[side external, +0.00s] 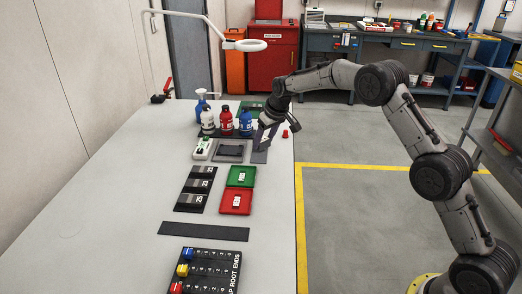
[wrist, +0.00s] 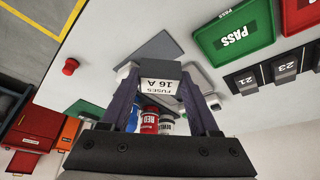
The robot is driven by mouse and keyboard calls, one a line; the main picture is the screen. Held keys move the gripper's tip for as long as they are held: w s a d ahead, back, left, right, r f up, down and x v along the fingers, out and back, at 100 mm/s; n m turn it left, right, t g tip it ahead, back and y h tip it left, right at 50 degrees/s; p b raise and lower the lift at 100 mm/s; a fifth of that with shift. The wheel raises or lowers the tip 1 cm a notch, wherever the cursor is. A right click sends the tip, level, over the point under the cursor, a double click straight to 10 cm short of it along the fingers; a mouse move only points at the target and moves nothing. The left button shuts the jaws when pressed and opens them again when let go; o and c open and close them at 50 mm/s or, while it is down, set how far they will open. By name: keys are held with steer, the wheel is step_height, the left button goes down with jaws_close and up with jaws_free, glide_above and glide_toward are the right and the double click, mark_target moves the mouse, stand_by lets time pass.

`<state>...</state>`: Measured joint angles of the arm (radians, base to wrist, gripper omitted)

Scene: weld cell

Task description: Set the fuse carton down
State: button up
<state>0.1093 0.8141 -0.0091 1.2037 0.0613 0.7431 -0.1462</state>
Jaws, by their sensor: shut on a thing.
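My gripper (wrist: 160,85) is shut on the fuse carton (wrist: 162,86), a small dark grey box with a white face reading "FUSES 16 A". In the wrist view the carton sits between the two fingertips. Beyond it a grey plate (wrist: 158,47) lies on the table; I cannot tell whether the carton touches anything below it. In the side view my gripper (side external: 265,136) is low near the table's right edge, close to the bottles. The carton is hard to make out there.
Several bottles, including a red one (side external: 226,121), stand just left of my gripper. A small red knob (side external: 285,134) is at its right. A green tray (side external: 240,176) and a red tray (side external: 236,201) lie nearer the camera. The table's left side (side external: 110,200) is clear.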

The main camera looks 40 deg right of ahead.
mark_target(261, 159)
steer(key=shift+w+d+f, duration=0.1)
steer(key=shift+w+f, duration=0.75)
steer(key=shift+f, duration=1.65)
steer(key=shift+f, duration=0.15)
steer(key=o, duration=1.4)
